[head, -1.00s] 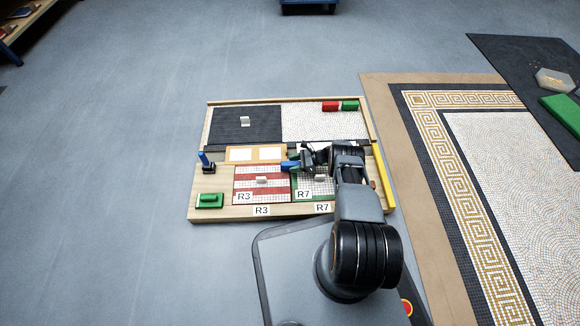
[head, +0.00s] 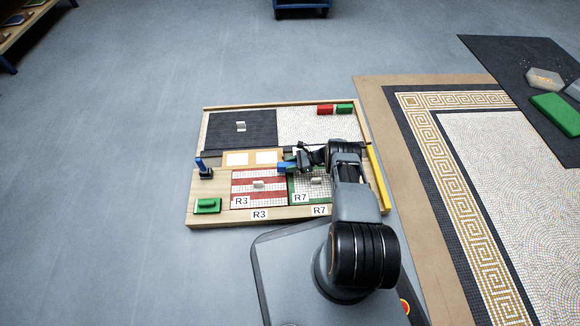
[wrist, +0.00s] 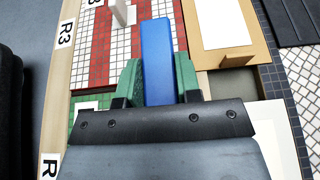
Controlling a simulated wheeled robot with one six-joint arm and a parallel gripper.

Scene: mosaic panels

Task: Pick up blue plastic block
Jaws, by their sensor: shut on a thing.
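The blue plastic block (wrist: 157,62) is a long plain bar between the two green finger pads of my gripper (wrist: 158,80) in the wrist view. The pads press on it from both sides, and its far end sticks out past them. In the head view the blue block (head: 285,168) shows at the tip of my gripper (head: 293,165), above the board near the red-striped panel. My arm hides part of the board to the right. I cannot tell how high the block is above the board.
The wooden board (head: 215,219) holds a red-striped panel (head: 258,197), a green-edged panel (head: 318,190) and a dark panel (head: 230,127). Red (head: 325,109) and green (head: 344,108) blocks lie at the back.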

